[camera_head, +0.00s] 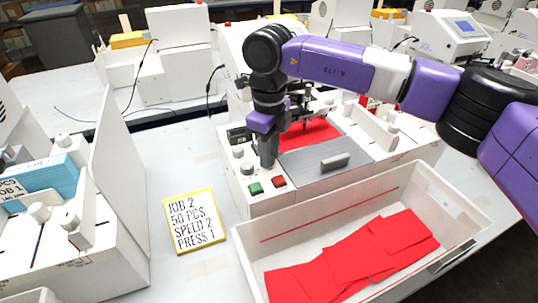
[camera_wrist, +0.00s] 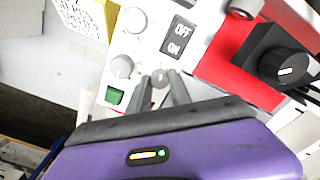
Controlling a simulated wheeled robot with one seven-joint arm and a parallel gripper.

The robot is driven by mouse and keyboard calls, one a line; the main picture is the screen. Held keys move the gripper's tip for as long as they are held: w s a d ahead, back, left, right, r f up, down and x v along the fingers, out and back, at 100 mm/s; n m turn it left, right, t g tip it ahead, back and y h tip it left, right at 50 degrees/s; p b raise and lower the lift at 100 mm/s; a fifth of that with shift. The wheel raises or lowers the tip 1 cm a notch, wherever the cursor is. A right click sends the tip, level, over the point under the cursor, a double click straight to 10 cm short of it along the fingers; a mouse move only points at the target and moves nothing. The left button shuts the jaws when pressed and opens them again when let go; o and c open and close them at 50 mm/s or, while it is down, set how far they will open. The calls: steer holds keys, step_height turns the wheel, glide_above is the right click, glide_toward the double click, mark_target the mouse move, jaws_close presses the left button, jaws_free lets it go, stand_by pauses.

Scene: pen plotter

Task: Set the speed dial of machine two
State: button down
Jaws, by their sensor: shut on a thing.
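Machine two is the white plotter in the middle of the head view, with a control panel (camera_head: 231,167) on its front left. My gripper (camera_head: 267,162) points down over this panel. In the wrist view my gripper (camera_wrist: 160,80) is shut on a small grey dial (camera_wrist: 160,77), one finger on each side. Two other white knobs, an upper one (camera_wrist: 133,20) and a lower one (camera_wrist: 122,67), are beside it. The dial's scale cannot be read. A yellow-edged card (camera_head: 194,221) reads "JOB 2, 50 PCS, SPEED 2, PRESS 1".
A green button (camera_head: 255,188) and a red button (camera_head: 278,181) are on the panel near my fingers. An ON/OFF switch (camera_wrist: 178,37) is close by. A white bin (camera_head: 242,262) with red sheets stands in front. Another machine (camera_head: 110,215) is at the left.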

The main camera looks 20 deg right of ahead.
steer(key=shift+n, duration=0.6)
steer(key=shift+r, duration=0.1)
steer(key=shift+w, duration=0.1)
steer(key=c, duration=1.2)
jaws_free()
steer(key=shift+o, duration=0.2)
step_height(320, 180, up, 8)
steer(key=shift+f+b, duration=0.15)
steer(key=shift+b, duration=0.35)
